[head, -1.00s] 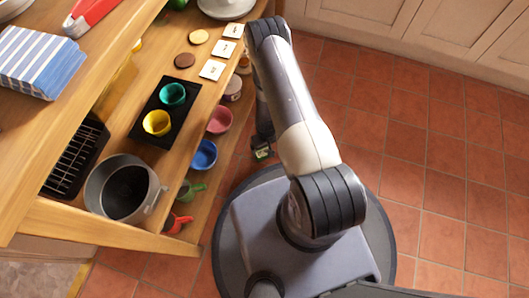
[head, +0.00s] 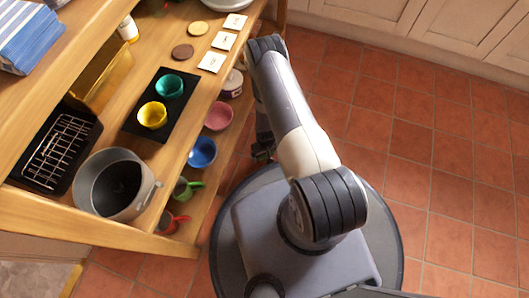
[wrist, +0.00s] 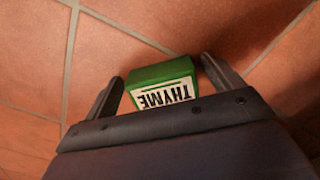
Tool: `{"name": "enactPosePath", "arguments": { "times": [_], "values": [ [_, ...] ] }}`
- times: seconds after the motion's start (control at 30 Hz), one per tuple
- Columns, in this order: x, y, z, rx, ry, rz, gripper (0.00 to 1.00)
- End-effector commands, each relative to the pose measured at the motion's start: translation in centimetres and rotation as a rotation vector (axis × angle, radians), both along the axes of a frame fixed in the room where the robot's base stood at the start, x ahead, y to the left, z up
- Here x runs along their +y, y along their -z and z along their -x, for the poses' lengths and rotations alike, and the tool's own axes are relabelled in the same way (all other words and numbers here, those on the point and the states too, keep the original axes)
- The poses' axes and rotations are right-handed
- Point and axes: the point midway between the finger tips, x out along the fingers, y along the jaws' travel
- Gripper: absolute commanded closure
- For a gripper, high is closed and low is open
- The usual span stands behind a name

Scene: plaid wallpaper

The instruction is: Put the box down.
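The box is small and green with a white label reading THYME (wrist: 160,82). In the wrist view it sits between the two fingers of my gripper (wrist: 163,72), its label upside down. Terracotta floor tiles show behind the box. In the head view my gripper (head: 262,152) hangs low beside the right edge of the wooden shelves, partly behind my arm. The box cannot be made out clearly there.
The wooden shelf unit (head: 120,236) fills the left. It bears a grey pot (head: 88,165), a wire rack (head: 62,150), a black tray (head: 135,122) with cups, and white cards (head: 223,41). A blue bowl (head: 202,152) is on a lower shelf. The tiled floor (head: 440,150) at right is clear.

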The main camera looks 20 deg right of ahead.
Motion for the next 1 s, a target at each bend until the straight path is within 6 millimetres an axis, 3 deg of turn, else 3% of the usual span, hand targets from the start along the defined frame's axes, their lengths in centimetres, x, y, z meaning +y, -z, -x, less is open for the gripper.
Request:
{"name": "enactPosePath", "arguments": {
  "times": [0.57, 0.77, 1.0],
  "values": [
    [0.0, 0.0, 0.0, 0.0, 0.0, 0.0, 0.58],
    [0.0, -0.4, 0.0, 0.0, 0.0, 0.0, 0.58],
    [0.0, -4.8, -0.1, -0.001, -0.001, 0.0, 0.58]
  ]
}}
